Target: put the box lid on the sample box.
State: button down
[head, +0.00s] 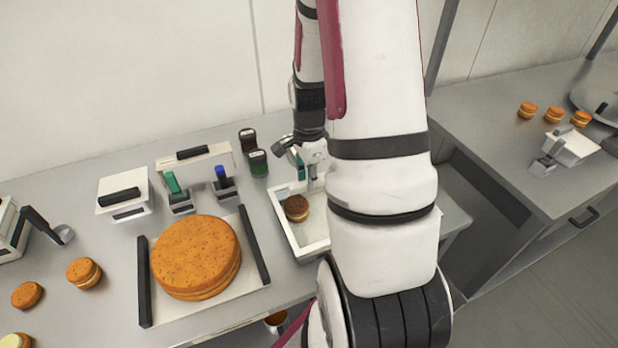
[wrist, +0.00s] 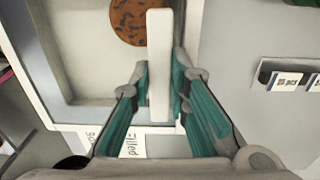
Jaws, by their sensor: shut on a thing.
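My gripper (head: 305,165) is over the far end of a white tray (head: 290,238) in the head view, partly hidden by my arm. In the wrist view its teal fingers (wrist: 160,88) are closed on a narrow white bar (wrist: 159,45). The bar lies over the tray, across the edge of a brown round. I cannot tell whether the bar is part of the box lid. A white box with a black handle on top (head: 122,193) stands at the left in the head view. I cannot tell which container is the sample box.
A large orange-brown round (head: 197,255) sits on a board with black side bars (head: 255,245). Green-handled (head: 172,183) and blue-handled (head: 221,174) stamps and two dark jars (head: 258,163) stand behind. Small rounds (head: 84,272) lie at left. A gap separates the right counter (head: 500,110).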

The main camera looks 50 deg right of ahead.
jog(key=shift+f, duration=0.2)
jog(key=c, duration=1)
grip_release()
jog(key=shift+o, duration=0.2)
jog(key=shift+r+p, duration=1.25)
jog(key=shift+r, duration=2.25)
